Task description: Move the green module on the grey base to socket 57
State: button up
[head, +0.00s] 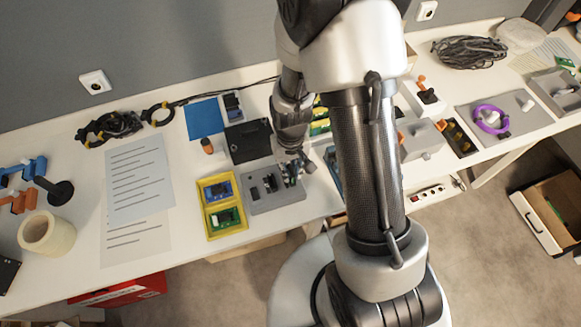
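A grey base (283,200) with dark parts on it sits near the table's front edge, left of my arm. My gripper (292,178) points down at the right part of this base. It is small and dark here, so I cannot tell whether its fingers are open or hold something. I cannot make out a green module on this base; my gripper covers part of it. A green module (225,219) lies in the front compartment of a yellow tray (205,215), left of the base. A blue module (218,191) lies in the compartment behind. No socket number is readable.
A black box (248,142) and a blue sheet (203,120) lie behind the base. Printed papers (140,180) and a tape roll (47,234) are to the left. My arm hides the table's middle. A grey plate with a purple ring (490,119) is to the right.

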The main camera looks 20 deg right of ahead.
jog(key=shift+o, duration=1.2)
jog(key=shift+r, duration=0.1)
notch_tip(320, 180, up, 12)
notch_tip(320, 180, up, 12)
jog(key=t, duration=0.2)
send_over(290, 169)
jog(key=s, duration=0.6)
jog(key=s+r+t, duration=0.2)
jog(key=s+r, duration=0.4)
jog(key=s, duration=0.3)
jog(key=shift+d+t, duration=0.15)
jog(key=shift+t, duration=0.15)
